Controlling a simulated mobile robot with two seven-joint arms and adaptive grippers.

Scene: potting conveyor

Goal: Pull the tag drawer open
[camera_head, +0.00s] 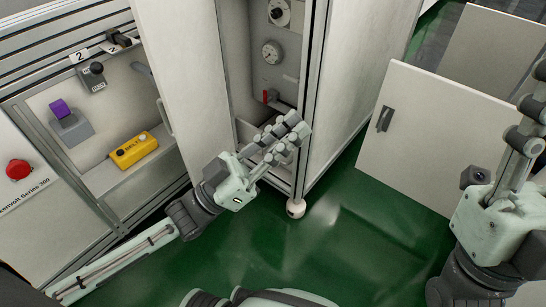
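I cannot pick out a tag drawer for certain. My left gripper (293,132) is in front of the open lower part of a tall white cabinet (338,75). Its two fingers lie close side by side and hide part of the cabinet's interior; I cannot tell whether they are open or touch anything. My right gripper (537,90) is at the right edge, near a white panel (430,130) with a dark grey handle (385,118). Its fingers are seen edge-on and run close to the frame's edge, so their opening is unclear.
The cabinet holds a round gauge (271,52), a dial (279,12) and a red lever (269,95). At left are a yellow button box (134,150), a purple switch (60,109) and a red button (18,169). The green floor (345,235) is clear in front.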

